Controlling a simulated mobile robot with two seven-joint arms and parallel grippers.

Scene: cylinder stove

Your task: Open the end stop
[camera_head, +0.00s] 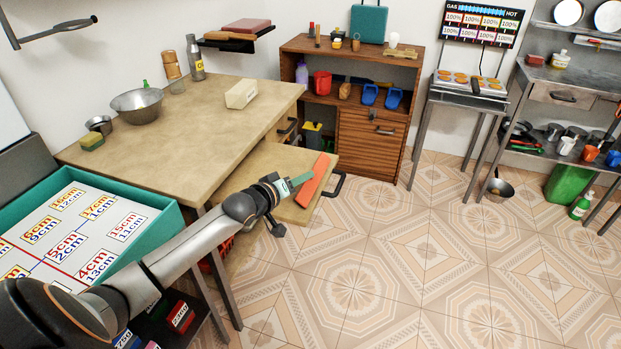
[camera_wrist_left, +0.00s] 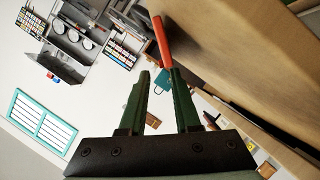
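A flat orange-red bar (camera_head: 313,181), which looks like the end stop, lies at the outer end of a pulled-out wooden board (camera_head: 262,166) below the worktop. My left gripper (camera_head: 300,181) is right beside it on its left side. In the left wrist view my left gripper (camera_wrist_left: 161,76) has its two green fingers apart with nothing between them. The orange-red bar (camera_wrist_left: 162,42) stands just past the tips, its near end close to the right finger. I cannot tell whether they touch. My right gripper is not in view.
A black handle (camera_head: 340,184) sits at the board's outer end. The beige worktop (camera_head: 195,130) bears a white block (camera_head: 240,93) and a metal bowl (camera_head: 137,104). A wooden cabinet (camera_head: 372,140) stands behind. The tiled floor (camera_head: 430,250) to the right is mostly clear.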

